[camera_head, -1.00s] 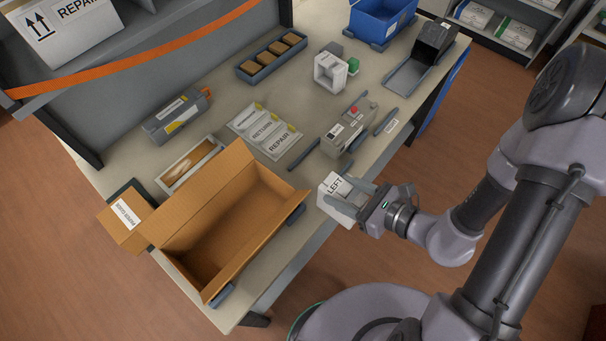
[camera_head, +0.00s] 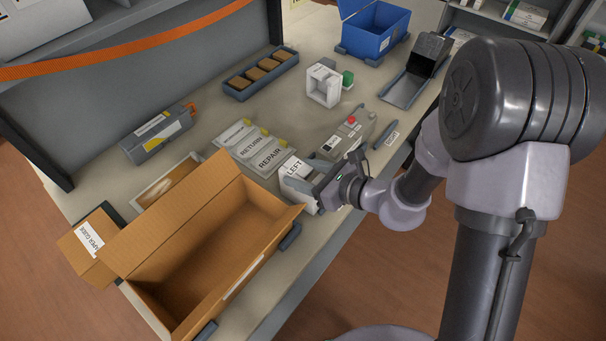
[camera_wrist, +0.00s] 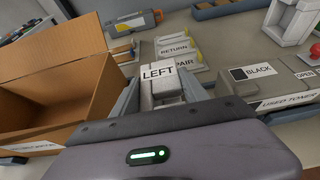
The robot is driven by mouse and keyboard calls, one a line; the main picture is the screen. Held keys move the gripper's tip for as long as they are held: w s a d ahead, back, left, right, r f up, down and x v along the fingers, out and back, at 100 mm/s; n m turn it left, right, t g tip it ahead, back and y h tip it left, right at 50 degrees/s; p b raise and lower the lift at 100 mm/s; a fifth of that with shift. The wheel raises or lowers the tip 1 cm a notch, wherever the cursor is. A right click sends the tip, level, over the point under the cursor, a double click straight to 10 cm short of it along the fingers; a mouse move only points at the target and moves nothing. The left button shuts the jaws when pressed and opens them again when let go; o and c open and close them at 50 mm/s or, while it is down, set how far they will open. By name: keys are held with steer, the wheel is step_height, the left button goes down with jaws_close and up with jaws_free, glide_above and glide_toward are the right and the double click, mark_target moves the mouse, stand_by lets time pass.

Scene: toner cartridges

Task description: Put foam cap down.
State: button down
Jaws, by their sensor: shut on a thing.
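The white foam cap labelled LEFT (camera_head: 296,181) is between the jaws of my gripper (camera_head: 313,184), at the right end of the open cardboard box. In the wrist view the foam cap (camera_wrist: 159,86) is upright with its LEFT label toward me, and my gripper (camera_wrist: 160,97) is shut on it. A second white foam piece (camera_head: 324,86) stands farther back on the bench. I cannot tell whether the held cap touches the bench, as its underside is hidden.
The open cardboard box (camera_head: 160,238) is close on the left. A grey toner unit (camera_head: 345,138) lies just behind my gripper. REPAIR and RETURN cards (camera_head: 262,150) lie behind the cap.

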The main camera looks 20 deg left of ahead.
steer(key=shift+f, duration=0.1)
steer(key=c, duration=0.6)
jaws_free()
